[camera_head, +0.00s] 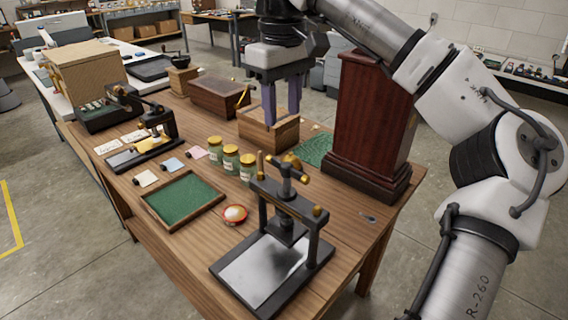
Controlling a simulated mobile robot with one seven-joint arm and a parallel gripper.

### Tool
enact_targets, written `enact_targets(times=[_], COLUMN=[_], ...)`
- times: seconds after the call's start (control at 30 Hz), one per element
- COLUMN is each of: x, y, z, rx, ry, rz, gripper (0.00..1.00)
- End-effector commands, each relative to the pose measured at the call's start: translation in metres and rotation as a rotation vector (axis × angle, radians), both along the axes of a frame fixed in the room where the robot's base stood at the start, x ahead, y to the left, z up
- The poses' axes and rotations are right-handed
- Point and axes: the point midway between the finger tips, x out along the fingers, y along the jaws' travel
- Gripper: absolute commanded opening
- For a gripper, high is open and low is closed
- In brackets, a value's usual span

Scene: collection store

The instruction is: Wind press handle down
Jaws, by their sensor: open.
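A black-framed screw press (317,232) stands upright at the near end of the wooden table. It has a pale metal bed and a dark central screw. Its handle (289,170) is a short bar with brass ends at the top of the screw, with an upright wooden grip at its left end. My gripper (282,115) points down above and behind the press, in front of or over a small wooden box. Its two purple-grey fingers are apart with nothing seen between them. The gripper is clear of the handle.
A tall dark-red wooden pedestal (368,120) stands right of the gripper. Several lidded jars (231,160), a green-lined tray (182,201) and a small red-rimmed dish (235,214) lie left of the press. The small wooden box (266,133) stands behind.

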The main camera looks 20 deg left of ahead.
Motion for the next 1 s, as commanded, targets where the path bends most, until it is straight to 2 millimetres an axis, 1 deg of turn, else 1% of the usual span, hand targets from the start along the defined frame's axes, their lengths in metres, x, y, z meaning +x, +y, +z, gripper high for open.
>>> enact_targets(times=[0.03,0.23,0.5,0.6,0.8,1.0], x=[0.0,0.0,-0.001,0.0,0.0,0.0], y=[0.0,0.0,0.0,0.0,0.0,0.0], z=[-0.015,-0.042,-0.089,-0.101,-0.112,-0.113], rx=[0.0,0.001,0.001,0.0,0.001,0.001], ry=[0.001,0.003,0.003,0.002,0.001,0.001], rz=[0.0,0.001,0.002,0.0,0.001,0.0], gripper=[0.43,0.43,0.43,0.43,0.43,0.43])
